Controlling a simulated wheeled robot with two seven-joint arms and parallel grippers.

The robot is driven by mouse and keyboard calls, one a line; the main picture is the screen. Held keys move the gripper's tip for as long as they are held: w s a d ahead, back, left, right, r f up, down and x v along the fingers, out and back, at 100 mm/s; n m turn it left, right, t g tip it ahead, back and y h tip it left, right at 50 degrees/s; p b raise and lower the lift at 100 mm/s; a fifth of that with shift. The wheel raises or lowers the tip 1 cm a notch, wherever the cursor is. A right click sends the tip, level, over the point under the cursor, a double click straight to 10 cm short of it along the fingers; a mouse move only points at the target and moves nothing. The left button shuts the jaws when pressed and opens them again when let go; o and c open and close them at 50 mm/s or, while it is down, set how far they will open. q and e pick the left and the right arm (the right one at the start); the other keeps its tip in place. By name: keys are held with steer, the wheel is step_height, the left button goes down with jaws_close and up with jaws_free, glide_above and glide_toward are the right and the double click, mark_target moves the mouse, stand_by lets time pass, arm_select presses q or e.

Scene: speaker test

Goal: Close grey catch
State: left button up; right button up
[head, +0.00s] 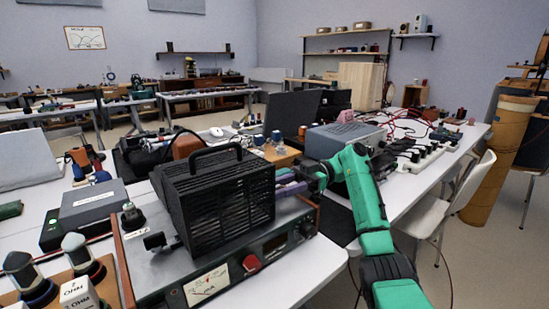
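A black vented box (215,200) with a carry handle sits on a wide instrument (240,277) with a meter and a red knob. My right arm, green, comes in from the lower right. Its gripper (288,183) is at the right side of the black box, with greyish-purple finger-like parts close to the box's edge. Whether they touch it, and how far apart the fingers are, I cannot tell. I cannot clearly make out a grey catch; it may be hidden by the gripper or the box. A small dark fitting (155,241) stands at the instrument's left. My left gripper is not in view.
Wooden blocks with large terminals (84,256) stand at the lower left, beside a grey flat box (93,203). Behind are a grey instrument (344,138), a dark screen (291,116) and red cables. A white chair (440,205) stands at the right.

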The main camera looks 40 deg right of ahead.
steer(key=shift+r, duration=0.3)
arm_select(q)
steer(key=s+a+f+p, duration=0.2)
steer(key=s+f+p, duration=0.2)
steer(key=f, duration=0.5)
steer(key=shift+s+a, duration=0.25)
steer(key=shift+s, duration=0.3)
arm_select(e)
step_height(320, 180, up, 19)
steer(key=shift+r, duration=0.15)
